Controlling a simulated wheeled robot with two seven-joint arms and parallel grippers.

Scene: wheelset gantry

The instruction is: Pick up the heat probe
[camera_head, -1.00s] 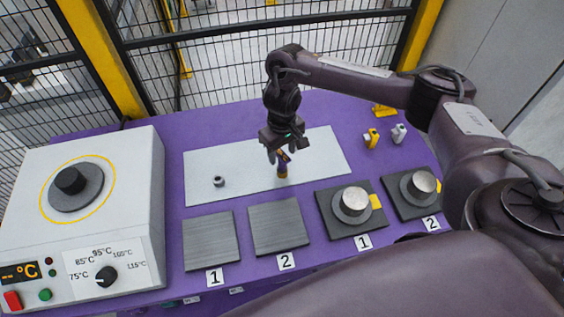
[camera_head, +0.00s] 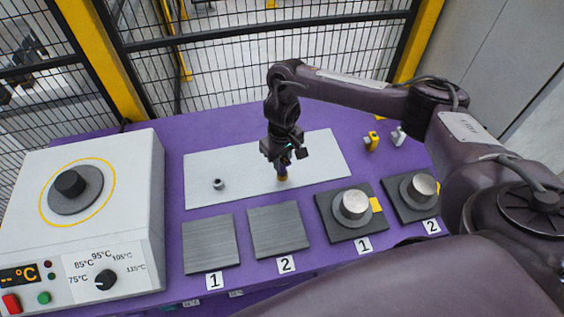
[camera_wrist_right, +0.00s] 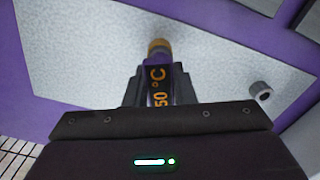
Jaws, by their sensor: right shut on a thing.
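The heat probe (camera_head: 283,176) is a small purple stick with an orange-yellow end, over the white mat (camera_head: 225,160) on the purple table. My right gripper (camera_head: 284,163) points down at it and is shut on it. In the right wrist view, the probe (camera_wrist_right: 159,60) sits between the two fingers of my right gripper (camera_wrist_right: 160,88), with "50 °C" in orange on its dark face. Its yellow end points away from the gripper. I cannot tell whether that end touches the mat. My left gripper is out of view.
Dark square plates (camera_head: 210,243) and two metal cylinders on bases (camera_head: 354,203) line the front. A white heater box (camera_head: 130,170) stands left. Yellow (camera_head: 372,140) and grey (camera_head: 398,135) fittings lie back right.

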